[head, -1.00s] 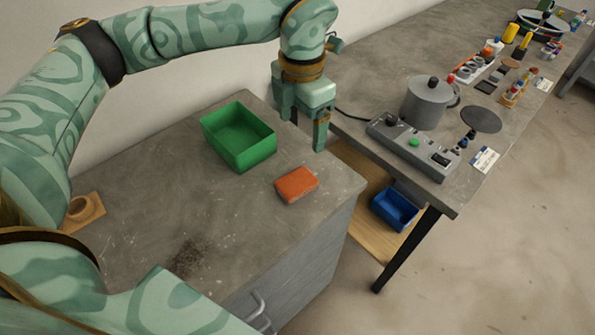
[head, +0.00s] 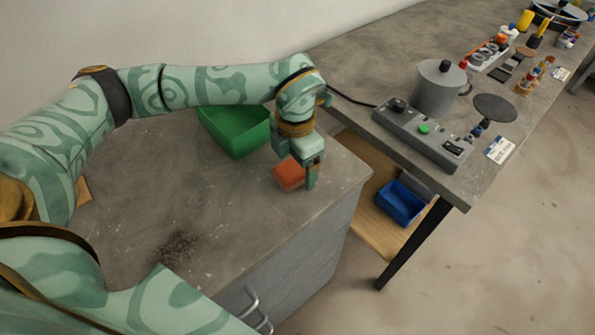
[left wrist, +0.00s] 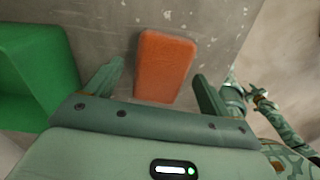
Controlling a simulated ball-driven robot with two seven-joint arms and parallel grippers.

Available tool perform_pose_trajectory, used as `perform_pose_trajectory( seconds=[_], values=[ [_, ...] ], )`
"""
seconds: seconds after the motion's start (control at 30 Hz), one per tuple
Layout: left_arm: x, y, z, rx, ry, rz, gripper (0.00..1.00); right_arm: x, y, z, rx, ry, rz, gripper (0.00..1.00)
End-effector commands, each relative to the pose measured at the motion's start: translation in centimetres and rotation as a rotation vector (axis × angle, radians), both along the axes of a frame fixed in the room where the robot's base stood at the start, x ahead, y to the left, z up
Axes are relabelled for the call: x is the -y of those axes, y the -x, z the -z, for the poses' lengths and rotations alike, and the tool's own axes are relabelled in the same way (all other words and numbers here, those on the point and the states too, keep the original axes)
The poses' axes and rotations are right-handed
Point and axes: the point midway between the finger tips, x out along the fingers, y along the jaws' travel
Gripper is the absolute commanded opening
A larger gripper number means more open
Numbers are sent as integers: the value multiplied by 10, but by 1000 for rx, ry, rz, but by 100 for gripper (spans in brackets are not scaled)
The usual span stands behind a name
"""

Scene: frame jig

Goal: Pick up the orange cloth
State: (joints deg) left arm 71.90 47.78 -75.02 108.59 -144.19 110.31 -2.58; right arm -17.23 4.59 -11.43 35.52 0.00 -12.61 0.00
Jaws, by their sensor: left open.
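The orange cloth (head: 288,175) is a folded, block-like piece lying on the grey cabinet top near its right edge. My left gripper (head: 300,175) is over it in the head view and hides part of it. In the left wrist view the cloth (left wrist: 163,65) lies ahead of and between the two open fingers of the left gripper (left wrist: 160,82). The fingers stand apart on either side, and I see no contact with the cloth. The height of the fingertips over the top is hard to tell.
A green bin (head: 236,132) stands just behind and left of the cloth; it also shows in the left wrist view (left wrist: 35,75). A workbench with a grey control box (head: 420,137) and a pot is to the right. A blue bin (head: 401,203) sits on its lower shelf.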

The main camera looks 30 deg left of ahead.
Motion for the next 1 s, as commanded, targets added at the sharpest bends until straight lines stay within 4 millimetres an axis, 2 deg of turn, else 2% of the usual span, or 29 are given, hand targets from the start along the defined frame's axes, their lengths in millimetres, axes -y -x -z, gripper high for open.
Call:
perform_pose_trajectory(
  seconds=[0.2, 0.37, 0.4, 0.77, 0.87, 1.0],
  values=[
    [0, 0, 1, 2, 1, 0, 82, -3, -1, 0, 2, -4, 2, 36],
    [0, 0, 1, 2, 1, 0, 37, -3, -1, 0, 2, -3, 2, 36],
    [0, 0, 1, 2, 1, 0, 34, -3, -1, 0, 2, -3, 2, 36],
    [0, -1, -4, 3, 0, 0, 34, -2, -2, -2, 3, -2, 1, 36],
    [0, -1, -14, 5, 0, -1, 34, -1, -4, -6, 8, -2, 0, 36],
    [0, -1, -37, 9, 1, -1, 34, 0, -8, -17, 18, 0, -1, 36]
  ],
)
